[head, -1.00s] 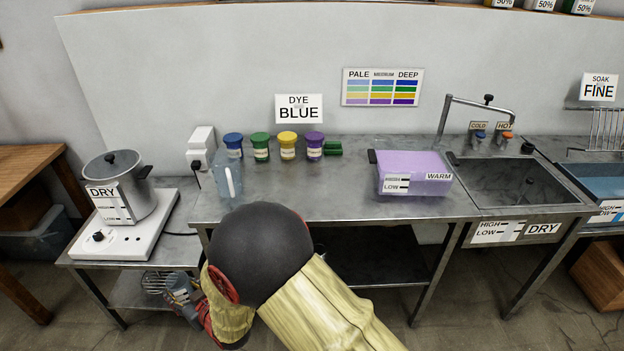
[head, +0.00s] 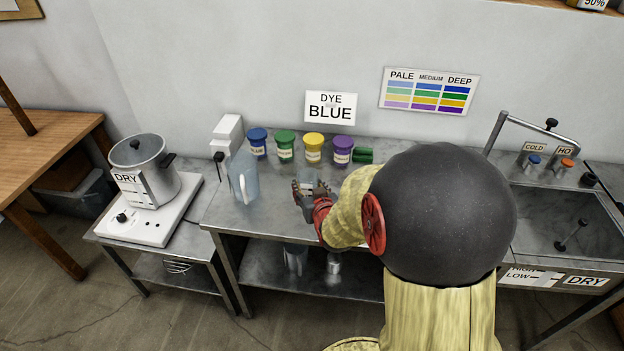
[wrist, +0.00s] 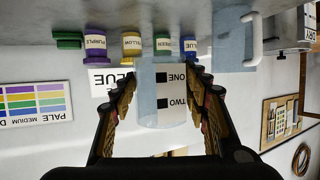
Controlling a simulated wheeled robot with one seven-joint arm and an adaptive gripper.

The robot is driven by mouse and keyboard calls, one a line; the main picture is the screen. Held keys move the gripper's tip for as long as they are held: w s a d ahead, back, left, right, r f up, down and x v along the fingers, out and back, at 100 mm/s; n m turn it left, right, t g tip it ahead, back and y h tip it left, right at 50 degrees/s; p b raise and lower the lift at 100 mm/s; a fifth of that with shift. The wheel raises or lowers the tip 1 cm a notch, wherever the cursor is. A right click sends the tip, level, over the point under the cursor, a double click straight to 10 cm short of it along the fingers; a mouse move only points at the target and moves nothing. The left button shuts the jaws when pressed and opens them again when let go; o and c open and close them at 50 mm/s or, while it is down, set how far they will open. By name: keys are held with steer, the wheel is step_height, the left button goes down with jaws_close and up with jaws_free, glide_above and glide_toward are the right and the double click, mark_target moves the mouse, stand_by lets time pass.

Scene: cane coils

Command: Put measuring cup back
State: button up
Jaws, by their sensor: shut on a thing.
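The measuring cup (wrist: 162,95) is clear and pale, with ONE and TWO marks on its side. It stands between the fingers of my gripper (wrist: 160,115) in the wrist view, which is upside down. In the head view my gripper (head: 313,192) is shut on the cup (head: 307,184), above the steel table's front part. The fingers hide part of the cup. I cannot tell whether its base touches the tabletop.
A translucent blue jug (head: 243,178) stands left of my gripper. Blue (head: 257,143), green (head: 286,145), yellow (head: 313,148) and purple (head: 341,150) dye jars line the back. A pot (head: 146,168) sits on a hotplate at left. My arm hides the table's right part.

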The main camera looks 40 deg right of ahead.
steer(key=shift+w+d+r, duration=0.1)
steer(key=shift+d, duration=0.35)
steer(key=w+d+f+b, duration=0.4)
steer(key=w+d+f, duration=0.5)
steer(key=shift+d, duration=0.2)
steer(key=shift+w+d+f, duration=0.15)
steer(key=shift+d+f, duration=0.05)
steer(key=shift+f, duration=0.25)
steer(key=shift+f+b, duration=0.95)
steer(key=shift+f, duration=0.45)
steer(key=shift+f, duration=0.2)
steer(key=o, duration=1.3)
